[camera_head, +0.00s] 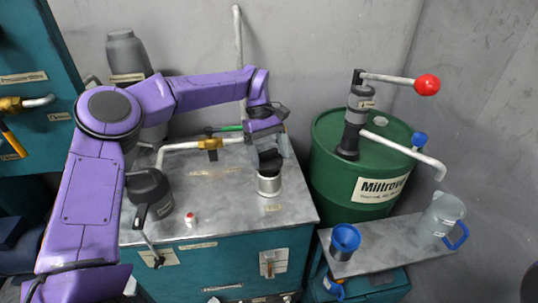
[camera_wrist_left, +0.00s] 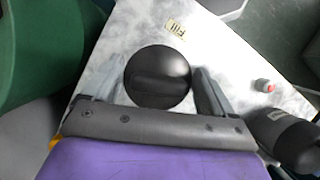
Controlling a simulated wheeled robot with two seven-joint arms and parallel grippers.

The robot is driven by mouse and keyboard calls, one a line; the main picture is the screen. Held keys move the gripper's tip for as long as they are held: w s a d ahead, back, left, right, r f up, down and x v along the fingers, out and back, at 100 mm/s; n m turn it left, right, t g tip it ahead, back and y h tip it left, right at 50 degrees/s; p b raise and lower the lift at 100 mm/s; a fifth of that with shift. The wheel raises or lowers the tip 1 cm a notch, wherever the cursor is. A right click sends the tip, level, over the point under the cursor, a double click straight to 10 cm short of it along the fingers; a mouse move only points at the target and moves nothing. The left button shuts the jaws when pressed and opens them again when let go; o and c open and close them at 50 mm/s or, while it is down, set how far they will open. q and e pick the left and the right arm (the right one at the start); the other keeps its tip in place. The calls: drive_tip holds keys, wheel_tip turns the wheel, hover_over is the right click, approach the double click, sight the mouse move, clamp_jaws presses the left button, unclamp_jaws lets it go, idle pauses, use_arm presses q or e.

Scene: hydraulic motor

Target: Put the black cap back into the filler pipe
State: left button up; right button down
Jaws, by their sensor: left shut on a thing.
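The black cap (camera_head: 269,158) is round, with a raised bar across its top. It is at the mouth of the silver filler pipe (camera_head: 269,184), which stands on the grey metal tank top. I cannot tell how far the cap sits in the pipe. My left gripper (camera_head: 268,148) comes in from behind and is shut on the cap. In the left wrist view the cap (camera_wrist_left: 158,77) is between the two fingers (camera_wrist_left: 158,88), and it hides the pipe below. My right gripper is not in view.
A small red-and-white part (camera_head: 190,219) and a dark round housing with a lever (camera_head: 149,197) are on the tank top to the left. A green drum (camera_head: 350,170) with a hand pump stands to the right. A blue cup (camera_head: 345,240) and a clear jug (camera_head: 441,217) stand on a lower shelf.

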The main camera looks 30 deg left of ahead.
use_arm(q)
drive_tip(key=shift+f, duration=0.7)
drive_tip(key=shift+f, duration=0.1)
drive_tip(key=o, duration=0.9)
drive_tip(key=shift+c, duration=0.2)
drive_tip(key=p+v, duration=0.1)
drive_tip(key=v, duration=1.1)
